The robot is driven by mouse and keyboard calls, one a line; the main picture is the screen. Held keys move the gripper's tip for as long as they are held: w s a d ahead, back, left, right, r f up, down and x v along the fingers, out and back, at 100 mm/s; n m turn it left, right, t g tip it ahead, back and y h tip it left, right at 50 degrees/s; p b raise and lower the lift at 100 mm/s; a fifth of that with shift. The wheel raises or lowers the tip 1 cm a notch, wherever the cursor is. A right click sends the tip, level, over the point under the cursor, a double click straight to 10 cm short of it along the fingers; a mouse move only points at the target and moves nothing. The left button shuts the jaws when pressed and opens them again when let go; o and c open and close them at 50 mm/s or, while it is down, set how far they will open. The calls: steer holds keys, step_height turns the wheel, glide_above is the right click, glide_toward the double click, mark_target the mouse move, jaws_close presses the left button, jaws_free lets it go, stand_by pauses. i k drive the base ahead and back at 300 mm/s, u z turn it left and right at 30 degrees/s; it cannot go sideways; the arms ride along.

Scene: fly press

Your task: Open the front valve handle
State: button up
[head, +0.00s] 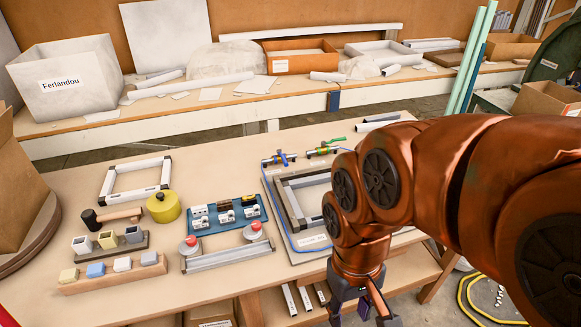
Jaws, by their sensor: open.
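Two valves stand at the back of a framed board on the table. The nearer one has a blue handle (283,158), and the farther one, to its right, has a green handle (332,142). Both are small in the head view, so their exact handle angles are hard to tell. My gripper (362,308) is low at the bottom of the picture, by the table's front edge, fingers pointing down. It is open and empty, well apart from both valves. My copper-coloured arm hides the right part of the board.
A grey frame (287,205) lies on the board with a blue hose (276,205) beside it. To the left are a blue tray (208,228), two red buttons (256,225), a yellow cylinder (163,207) and a mallet (118,214). A cluttered bench stands behind.

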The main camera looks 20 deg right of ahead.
mark_target(278, 151)
steer(key=z, duration=0.7)
steer(key=i, duration=0.65)
steer(key=u, duration=1.45)
